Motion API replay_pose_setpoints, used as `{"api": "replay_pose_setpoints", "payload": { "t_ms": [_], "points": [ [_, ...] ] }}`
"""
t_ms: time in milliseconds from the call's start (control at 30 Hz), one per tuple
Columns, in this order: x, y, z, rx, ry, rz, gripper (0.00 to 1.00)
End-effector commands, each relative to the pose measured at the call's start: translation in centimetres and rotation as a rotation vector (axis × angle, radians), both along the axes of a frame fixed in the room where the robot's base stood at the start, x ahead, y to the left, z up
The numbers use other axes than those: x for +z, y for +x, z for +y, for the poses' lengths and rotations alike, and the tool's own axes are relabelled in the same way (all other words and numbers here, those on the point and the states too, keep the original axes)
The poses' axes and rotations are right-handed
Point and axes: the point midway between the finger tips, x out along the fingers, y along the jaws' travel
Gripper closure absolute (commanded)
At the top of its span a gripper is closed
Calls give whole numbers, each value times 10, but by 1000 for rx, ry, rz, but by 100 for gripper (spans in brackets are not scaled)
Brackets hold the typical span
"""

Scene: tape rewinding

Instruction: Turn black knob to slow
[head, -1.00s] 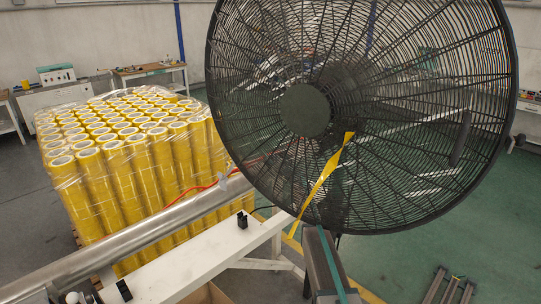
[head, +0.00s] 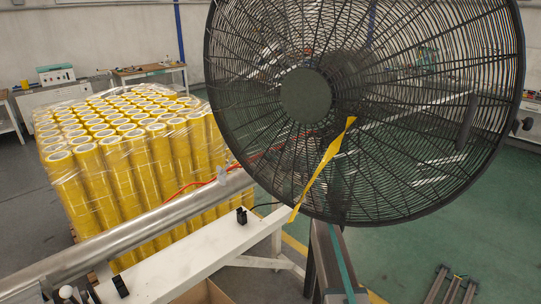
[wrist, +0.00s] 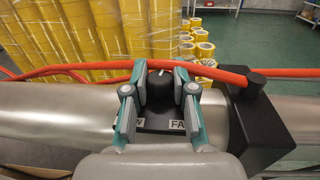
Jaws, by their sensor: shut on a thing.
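The black knob (wrist: 158,90) stands upright on a dark plate (wrist: 160,142) in the wrist view. A small white mark shows near the top of the knob. My gripper (wrist: 160,97) has one teal and grey finger on each side of the knob and is shut on it. White labels on the plate read "W" (wrist: 138,122) at the left and "FA" (wrist: 178,125) at the right, both partly hidden by the fingers. Neither my gripper nor the knob can be made out in the head view.
A red hose (wrist: 90,66) runs behind the knob along a metal tube (wrist: 50,112). A black block (wrist: 254,120) stands close at the right. In the head view, a large fan (head: 306,96) with a yellow ribbon (head: 324,172) fills the right, beside stacked yellow rolls (head: 125,150).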

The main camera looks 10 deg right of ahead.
Motion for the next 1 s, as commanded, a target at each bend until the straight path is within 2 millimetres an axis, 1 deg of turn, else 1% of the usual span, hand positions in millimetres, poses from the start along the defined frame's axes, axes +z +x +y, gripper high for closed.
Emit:
{"api": "replay_pose_setpoints", "payload": {
  "t_ms": [33, 67, 200, 233, 667, 833, 1000],
  "points": [
    [0, 0, 0, 0, 0, 0, 100],
    [0, 0, 0, 0, 0, 0, 73],
    [0, 0, 0, 0, 0, 0, 50],
    [0, 0, 0, 0, 0, 0, 48],
    [2, -1, 1, -26, 1, 1, 48],
    [5, -3, 2, -111, 1, 2, 48],
    [4, -4, 3, -244, 1, 2, 48]
  ]
}}
